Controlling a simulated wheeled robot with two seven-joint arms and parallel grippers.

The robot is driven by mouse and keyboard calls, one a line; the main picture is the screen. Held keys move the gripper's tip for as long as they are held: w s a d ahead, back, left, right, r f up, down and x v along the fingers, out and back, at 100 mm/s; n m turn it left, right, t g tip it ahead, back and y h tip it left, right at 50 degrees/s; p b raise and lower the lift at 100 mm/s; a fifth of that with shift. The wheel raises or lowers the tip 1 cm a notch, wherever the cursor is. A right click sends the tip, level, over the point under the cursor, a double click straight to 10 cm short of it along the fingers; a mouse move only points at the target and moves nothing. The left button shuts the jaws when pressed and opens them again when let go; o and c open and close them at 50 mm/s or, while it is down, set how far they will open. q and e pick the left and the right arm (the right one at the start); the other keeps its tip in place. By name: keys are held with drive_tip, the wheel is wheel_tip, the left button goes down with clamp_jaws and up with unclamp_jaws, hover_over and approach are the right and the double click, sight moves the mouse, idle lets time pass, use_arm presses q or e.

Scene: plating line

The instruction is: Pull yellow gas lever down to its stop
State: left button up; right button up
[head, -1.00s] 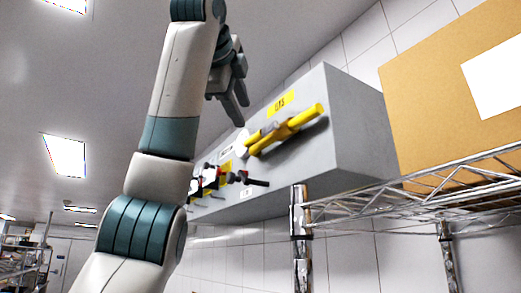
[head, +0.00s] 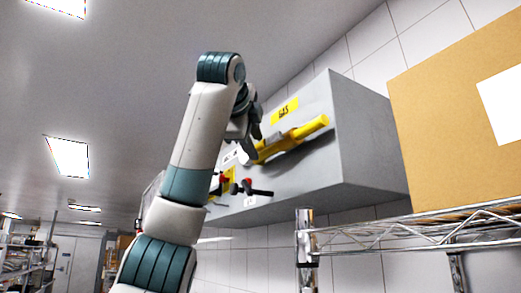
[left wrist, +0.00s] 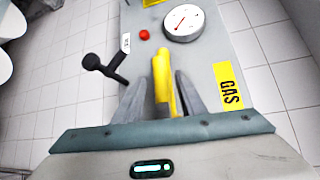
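The yellow gas lever (head: 308,129) sticks out from the face of a grey box (head: 365,140) under a yellow GAS label (head: 285,111). In the head view my left gripper (head: 250,137) is at the left end of the lever, partly hidden by my own arm. In the left wrist view the lever (left wrist: 162,72) runs between the two fingers of my left gripper (left wrist: 160,92), which are open on either side of it. The right finger is very near the lever; I cannot tell whether it touches. My right gripper is not in view.
A black handle (left wrist: 105,67), a red button (left wrist: 145,34) and a round gauge (left wrist: 183,20) sit on the same box. A wire shelf (head: 420,232) with a cardboard box (head: 445,120) stands at the right, below and beside the grey box.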

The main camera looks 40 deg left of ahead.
use_arm(q)
drive_tip(key=p+x, duration=0.3)
drive_tip(key=x, duration=0.4)
drive_tip(key=shift+w+a, duration=0.15)
drive_tip(key=shift+w, duration=0.05)
drive_tip(key=shift+s, duration=0.1)
drive_tip(key=shift+c, duration=0.6)
clamp_jaws()
